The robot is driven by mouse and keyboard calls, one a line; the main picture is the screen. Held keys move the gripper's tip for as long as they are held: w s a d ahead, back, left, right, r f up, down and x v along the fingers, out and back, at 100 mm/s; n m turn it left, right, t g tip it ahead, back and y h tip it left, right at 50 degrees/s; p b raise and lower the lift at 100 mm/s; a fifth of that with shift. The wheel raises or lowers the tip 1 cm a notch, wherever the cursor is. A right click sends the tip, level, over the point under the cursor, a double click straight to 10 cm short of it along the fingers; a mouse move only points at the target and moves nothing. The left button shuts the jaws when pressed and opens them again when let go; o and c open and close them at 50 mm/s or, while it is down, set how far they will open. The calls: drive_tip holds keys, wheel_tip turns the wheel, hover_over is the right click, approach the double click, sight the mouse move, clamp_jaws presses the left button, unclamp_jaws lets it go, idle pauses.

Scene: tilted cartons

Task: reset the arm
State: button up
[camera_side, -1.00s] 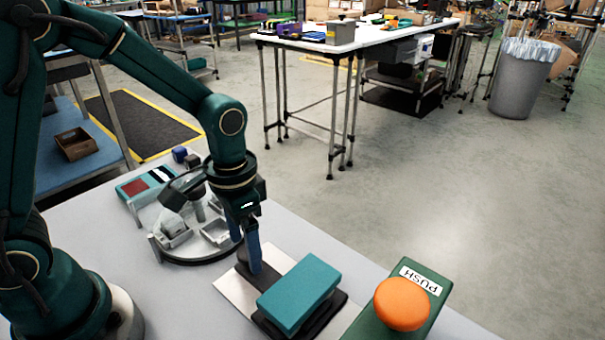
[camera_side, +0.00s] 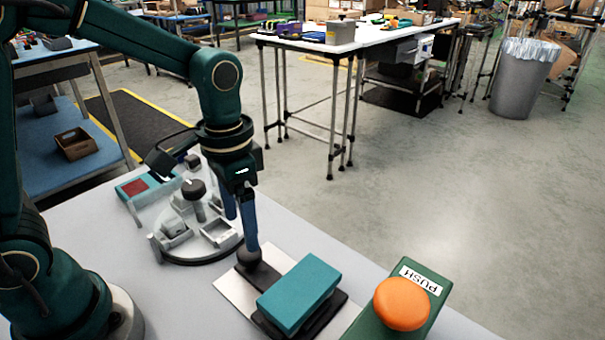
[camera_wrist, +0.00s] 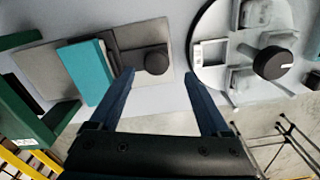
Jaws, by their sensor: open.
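My gripper (camera_side: 241,230) is above the pale plate (camera_side: 232,295), its blue fingers apart with nothing between them. In the wrist view my gripper (camera_wrist: 160,76) shows both fingers spread on either side of a dark round knob (camera_wrist: 156,61). That knob (camera_side: 258,268) also shows in the side view, on the plate behind the teal block (camera_side: 300,290). One fingertip overlaps the knob in the side view; I cannot tell whether it touches. The teal block (camera_wrist: 86,72) lies on a dark base at the left of the wrist view.
A round grey fixture (camera_side: 205,252) with trays and a dark-topped post stands behind the plate. A green box with an orange push button (camera_side: 402,303) is at front right. A teal and red case (camera_side: 135,187) lies at the back left. Bare table shows at front middle.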

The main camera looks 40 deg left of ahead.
drive_tip(key=s+a+r+n+t, duration=0.2)
drive_tip(key=s+r+t, duration=0.3)
drive_tip(key=s, duration=0.3)
drive_tip(key=shift+s+a+r+n+t, duration=0.25)
drive_tip(key=shift+r+n, duration=0.25)
drive_tip(key=shift+r, duration=0.35)
idle(0.8)
